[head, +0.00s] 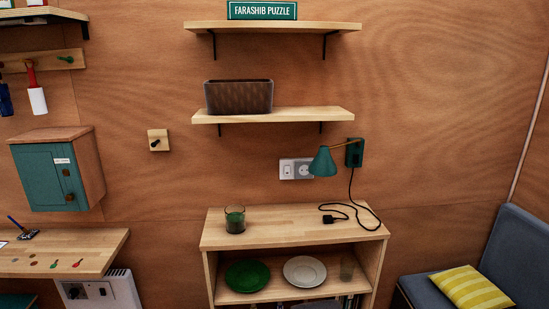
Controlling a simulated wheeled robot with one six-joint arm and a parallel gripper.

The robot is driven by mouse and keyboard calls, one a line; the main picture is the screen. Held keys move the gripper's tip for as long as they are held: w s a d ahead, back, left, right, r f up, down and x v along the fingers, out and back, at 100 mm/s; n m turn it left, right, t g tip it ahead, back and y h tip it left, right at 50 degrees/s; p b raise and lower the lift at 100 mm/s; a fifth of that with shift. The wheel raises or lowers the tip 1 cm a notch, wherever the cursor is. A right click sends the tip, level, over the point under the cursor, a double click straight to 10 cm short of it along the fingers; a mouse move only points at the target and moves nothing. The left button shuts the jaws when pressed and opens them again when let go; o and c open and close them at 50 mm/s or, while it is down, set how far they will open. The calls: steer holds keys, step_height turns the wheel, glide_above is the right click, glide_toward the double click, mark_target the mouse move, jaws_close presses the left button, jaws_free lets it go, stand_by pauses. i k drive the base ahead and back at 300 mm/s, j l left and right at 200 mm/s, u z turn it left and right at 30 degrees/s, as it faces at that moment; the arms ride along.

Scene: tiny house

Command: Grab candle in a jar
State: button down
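The candle in a jar (235,220) is a clear glass jar with a dark green candle inside. It stands upright on the left part of the wooden cabinet top (290,238) in the head view. Nothing touches or covers it. My gripper does not show in this view.
A green wall lamp (323,162) hangs above the cabinet's right side, and its black cord (345,208) lies on the top. Plates (303,271) and a glass (347,267) stand on the shelf below. A wall shelf (274,115) holds a basket (239,97). A bench (509,260) stands right.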

mark_target(236, 223)
steer(key=i+j+u, duration=0.15)
steer(key=i+u, duration=0.2)
steer(key=i, duration=0.15)
steer(key=i+u, duration=0.35)
steer(key=i, duration=0.2)
